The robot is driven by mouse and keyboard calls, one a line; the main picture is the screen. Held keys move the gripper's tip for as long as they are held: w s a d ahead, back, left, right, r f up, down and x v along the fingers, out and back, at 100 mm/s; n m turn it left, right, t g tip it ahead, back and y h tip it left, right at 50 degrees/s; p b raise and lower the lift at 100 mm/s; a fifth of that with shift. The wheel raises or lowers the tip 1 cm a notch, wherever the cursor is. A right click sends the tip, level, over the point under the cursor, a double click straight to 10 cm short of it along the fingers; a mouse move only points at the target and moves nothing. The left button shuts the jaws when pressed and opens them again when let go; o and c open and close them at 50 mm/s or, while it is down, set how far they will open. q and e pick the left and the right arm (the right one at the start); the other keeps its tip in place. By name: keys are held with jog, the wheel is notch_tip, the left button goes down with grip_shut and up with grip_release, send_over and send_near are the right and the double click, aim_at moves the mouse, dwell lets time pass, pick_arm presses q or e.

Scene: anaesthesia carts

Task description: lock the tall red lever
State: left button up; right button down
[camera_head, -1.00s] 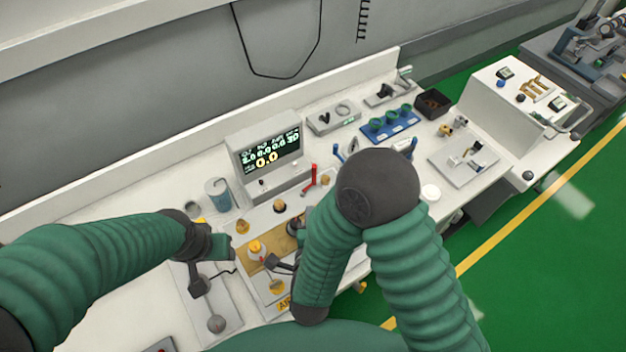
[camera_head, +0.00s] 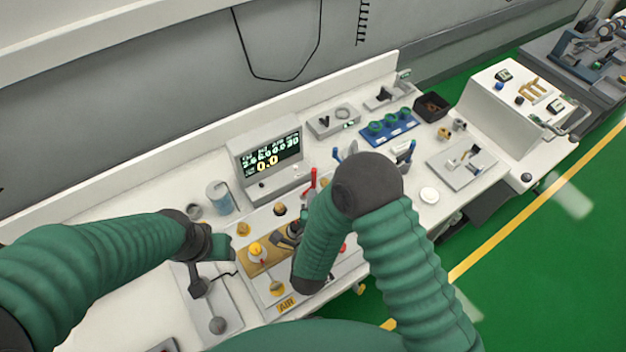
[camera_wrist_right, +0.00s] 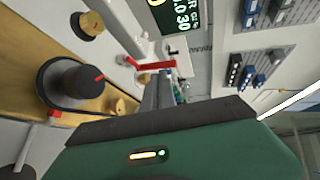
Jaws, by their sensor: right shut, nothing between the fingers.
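The tall red lever (camera_head: 313,180) stands upright on the panel just in front of the monitor in the head view. In the right wrist view the red lever (camera_wrist_right: 152,66) lies just beyond the tips of my right gripper (camera_wrist_right: 165,82); I cannot tell whether they touch. My right gripper (camera_head: 289,232) is shut and empty, low over the panel and nearer to me than the lever, partly hidden by my right forearm. My left gripper (camera_head: 224,247) is at the left of the panel, small and partly hidden; its jaws cannot be made out.
The monitor (camera_head: 267,160) stands behind the lever. A yellow-topped knob (camera_head: 256,249) and a brass knob (camera_head: 243,229) sit left of my right gripper. A blue-grey canister (camera_head: 219,197) stands left of the monitor. A blue rack (camera_head: 389,128) lies farther right.

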aim_at(313, 176)
jog(key=w, duration=0.2)
jog(key=w+p, duration=0.1)
jog(key=w, duration=0.1)
jog(key=shift+w+d+f, duration=0.1)
jog(key=shift+w+d, duration=0.1)
jog(key=shift+w, duration=0.05)
jog(key=shift+w+f, duration=0.1)
jog(key=shift+w, duration=0.35)
